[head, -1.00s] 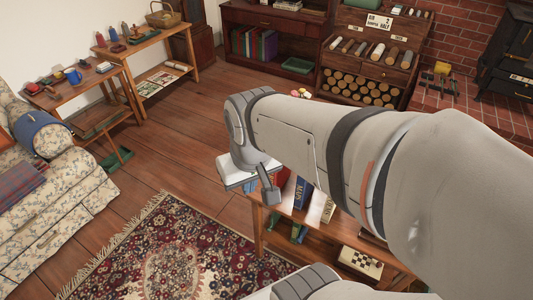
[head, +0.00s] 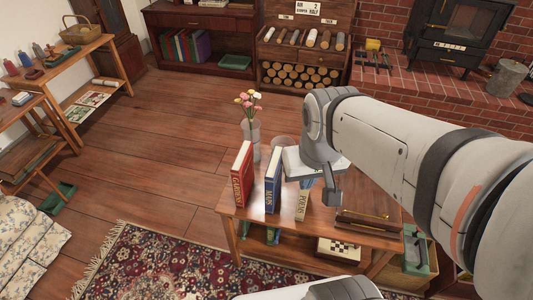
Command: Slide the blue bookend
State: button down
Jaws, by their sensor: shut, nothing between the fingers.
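My gripper (head: 307,184) is over the right part of a low wooden table (head: 292,232), close to the upright books. Its fingers are mostly hidden behind my wrist, and they are shut with nothing between them. A small patch of blue shows under my wrist; I cannot tell whether it is the blue bookend or part of my gripper. No blue bookend can be clearly made out. A red GARDEN book (head: 242,175), a blue MAPS book (head: 272,180) and a pale POEMS book (head: 301,205) stand on the table with gaps between them.
A vase of flowers (head: 251,140) stands behind the red book, with a clear glass (head: 284,147) to its right. A brown case (head: 362,220) lies at the table's right. A chessboard box (head: 339,249) is on the shelf below. Open floor lies left of the table.

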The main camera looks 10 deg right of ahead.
aim_at(278, 232)
jog(key=u, duration=1.3)
jog(key=k, duration=0.5)
jog(key=u, duration=0.15)
